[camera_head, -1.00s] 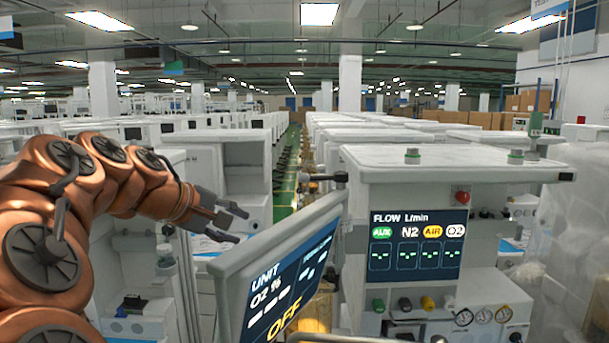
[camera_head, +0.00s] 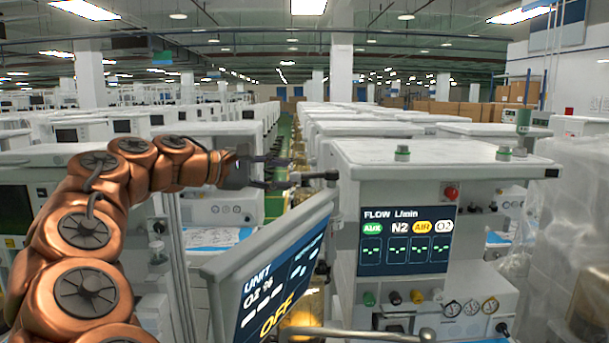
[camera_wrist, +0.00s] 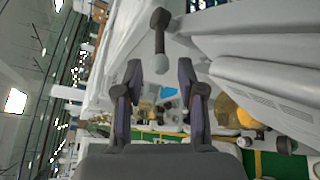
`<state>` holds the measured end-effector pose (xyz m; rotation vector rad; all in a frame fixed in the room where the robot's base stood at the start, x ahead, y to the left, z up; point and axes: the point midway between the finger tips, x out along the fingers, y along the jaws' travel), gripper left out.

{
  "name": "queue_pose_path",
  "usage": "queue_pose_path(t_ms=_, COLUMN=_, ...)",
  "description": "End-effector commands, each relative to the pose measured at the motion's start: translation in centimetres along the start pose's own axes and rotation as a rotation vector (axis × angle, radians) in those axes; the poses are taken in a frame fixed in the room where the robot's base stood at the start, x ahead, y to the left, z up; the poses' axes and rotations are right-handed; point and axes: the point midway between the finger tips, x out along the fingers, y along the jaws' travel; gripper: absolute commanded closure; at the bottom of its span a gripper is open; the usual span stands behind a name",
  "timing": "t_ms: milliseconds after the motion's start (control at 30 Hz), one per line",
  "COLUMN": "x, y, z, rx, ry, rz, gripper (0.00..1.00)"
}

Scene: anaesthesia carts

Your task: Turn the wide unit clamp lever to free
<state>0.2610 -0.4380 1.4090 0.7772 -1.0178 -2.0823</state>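A dark lever (camera_head: 314,178) with a knob at its right end sticks out at the upper left side of the white cart (camera_head: 400,155) with the flow panel. My gripper (camera_head: 283,173) is open and points right at the lever's left end. In the wrist view the space between the fingers of my gripper (camera_wrist: 160,72) looks empty. Whether a finger touches the lever cannot be told.
A tilted screen (camera_head: 270,285) reading UNIT O2 % OFF stands below my gripper. The flow panel (camera_head: 405,241) is on the cart's front. A grey bar (camera_head: 360,334) with a round end crosses the bottom. Rows of white carts fill the background, with a green aisle between.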

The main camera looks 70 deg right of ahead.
Motion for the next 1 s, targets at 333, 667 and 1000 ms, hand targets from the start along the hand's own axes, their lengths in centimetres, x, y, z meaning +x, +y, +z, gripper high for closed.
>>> queue_pose_path(t_ms=333, x=4.9, y=0.1, z=0.2, rx=0.001, ry=-0.001, rz=-0.002, gripper=0.61)
queue_pose_path(t_ms=667, x=6.5, y=0.0, z=0.0, rx=0.002, ry=0.003, rz=0.000, gripper=0.61)
queue_pose_path(t_ms=1000, x=6.5, y=0.0, z=0.0, rx=0.002, ry=0.003, rz=0.000, gripper=0.78)
